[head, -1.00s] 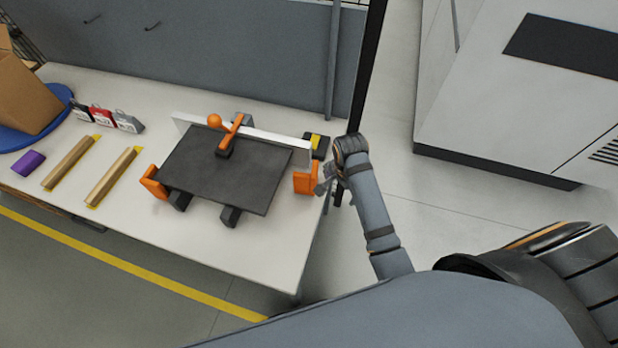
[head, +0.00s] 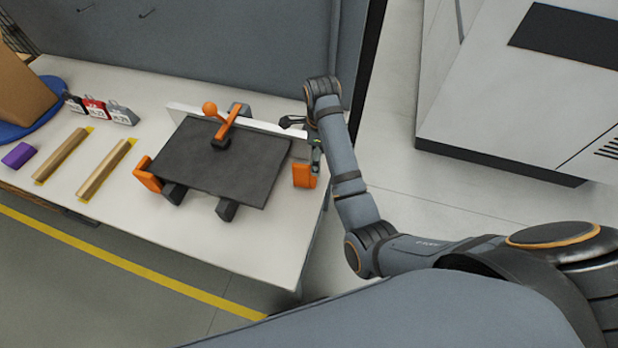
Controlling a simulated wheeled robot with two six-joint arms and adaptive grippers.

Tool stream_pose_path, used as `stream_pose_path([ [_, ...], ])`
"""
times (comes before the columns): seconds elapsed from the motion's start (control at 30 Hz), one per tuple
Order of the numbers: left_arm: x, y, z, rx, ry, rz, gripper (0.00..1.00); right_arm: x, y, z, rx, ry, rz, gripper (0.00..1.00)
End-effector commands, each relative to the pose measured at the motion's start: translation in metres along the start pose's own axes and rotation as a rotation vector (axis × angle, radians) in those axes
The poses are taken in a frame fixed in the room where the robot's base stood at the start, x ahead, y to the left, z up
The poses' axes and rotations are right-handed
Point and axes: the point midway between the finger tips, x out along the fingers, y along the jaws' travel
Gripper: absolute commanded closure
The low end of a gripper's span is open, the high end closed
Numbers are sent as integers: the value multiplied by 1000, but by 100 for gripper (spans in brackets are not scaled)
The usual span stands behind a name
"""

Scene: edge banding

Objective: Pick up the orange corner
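One orange corner (head: 303,175) stands on the table at the right end of the dark panel (head: 222,161). Another orange corner (head: 146,174) sits against the panel's left end. My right gripper (head: 303,140) is over the table's right side, just behind and above the right orange corner in the picture. Its two fingers are spread apart with nothing seen between them. One finger overlaps the top of the right corner in the view; I cannot tell whether they touch. My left gripper is not in view.
The panel rests on dark supports (head: 227,209) beside a white strip (head: 259,122) and an orange-handled clamp (head: 224,128). Gold bars (head: 105,168), a purple block (head: 18,155) and small tagged blocks (head: 95,108) lie left. The table front (head: 248,245) is clear.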

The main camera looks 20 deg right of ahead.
Motion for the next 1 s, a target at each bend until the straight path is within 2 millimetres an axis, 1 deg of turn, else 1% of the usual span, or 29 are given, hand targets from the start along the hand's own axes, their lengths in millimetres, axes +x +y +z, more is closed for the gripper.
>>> stream_pose_path([
  [0.03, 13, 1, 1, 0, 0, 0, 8, 13, 0, 0, 0, -1, -1, 8],
  [0.2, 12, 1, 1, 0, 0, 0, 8, 12, 0, 1, -1, -1, -1, 8],
  [0.27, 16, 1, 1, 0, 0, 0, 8, 16, 0, 1, -1, -1, 0, 8],
  [0.37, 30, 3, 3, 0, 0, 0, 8, 29, 1, 5, -2, -2, 0, 8],
  [0.5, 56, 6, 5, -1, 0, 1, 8, 52, 2, 11, -2, -1, 0, 8],
  [0.6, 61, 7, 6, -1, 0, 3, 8, 64, 1, 10, -1, 0, 0, 8],
  [0.83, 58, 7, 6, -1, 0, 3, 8, 62, 1, 10, -1, 0, -1, 8],
  [1.0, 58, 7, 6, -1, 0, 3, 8, 62, 1, 10, -1, 0, -1, 31],
])
